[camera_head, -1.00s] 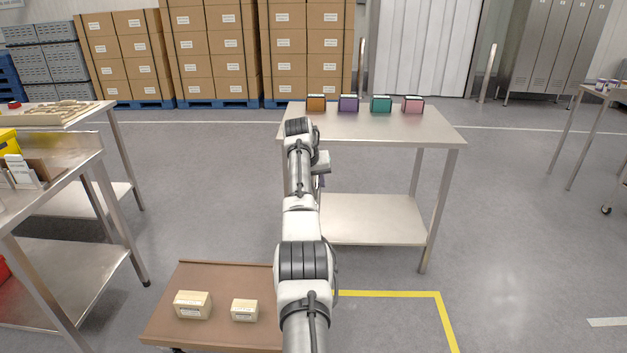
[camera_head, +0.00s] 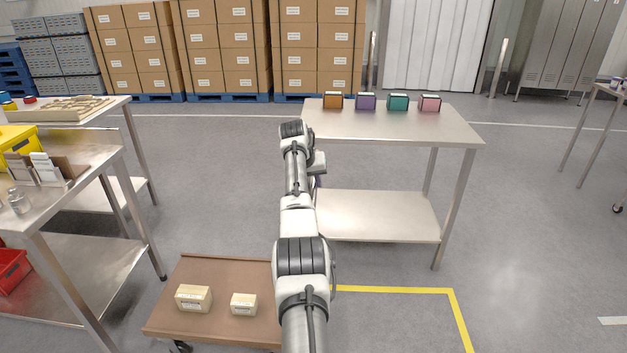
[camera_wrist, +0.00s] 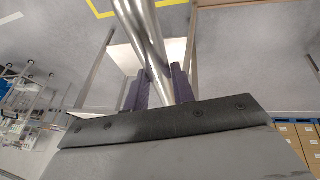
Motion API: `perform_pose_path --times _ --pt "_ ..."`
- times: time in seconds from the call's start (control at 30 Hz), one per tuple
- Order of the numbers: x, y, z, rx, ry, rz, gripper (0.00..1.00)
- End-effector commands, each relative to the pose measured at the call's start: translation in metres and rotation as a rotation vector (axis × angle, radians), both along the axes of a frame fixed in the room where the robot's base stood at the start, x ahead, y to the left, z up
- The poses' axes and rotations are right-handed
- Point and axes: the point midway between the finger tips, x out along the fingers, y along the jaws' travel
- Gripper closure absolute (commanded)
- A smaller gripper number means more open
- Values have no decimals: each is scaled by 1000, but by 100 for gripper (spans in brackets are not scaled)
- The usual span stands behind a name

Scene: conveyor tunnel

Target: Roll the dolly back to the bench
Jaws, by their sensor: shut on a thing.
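The dolly (camera_head: 228,272) is a low brown platform at the lower left of the head view, with two small tan cartons on it, a larger one (camera_head: 193,297) and a smaller one (camera_head: 243,304). My arm hides its right side. In the wrist view my gripper (camera_wrist: 157,92) has its purple fingers on both sides of a shiny metal bar (camera_wrist: 146,38) and is shut on it. The bar looks like the dolly's handle; where it joins the platform is hidden. A steel bench (camera_head: 400,128) stands ahead, with orange, purple, teal and pink boxes along its back edge.
A workbench (camera_head: 95,165) with a yellow bin (camera_head: 18,145) stands at the left, its leg close to the dolly. A yellow floor line (camera_head: 395,290) lies right of my arm. Open floor lies at the right. Stacked cartons (camera_head: 215,55) stand at the back.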

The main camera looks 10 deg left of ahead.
Motion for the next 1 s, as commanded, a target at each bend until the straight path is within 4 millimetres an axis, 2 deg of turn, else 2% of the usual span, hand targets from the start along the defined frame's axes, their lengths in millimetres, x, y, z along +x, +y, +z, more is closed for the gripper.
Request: perform_pose_path --times 0.4,0.43,0.6,1.0 --pt "1 6 4 6 -10 4 100" --pt "1 6 4 6 -10 4 74" --pt "1 5 3 5 -7 3 53" --pt "-2 4 6 2 -6 1 53"
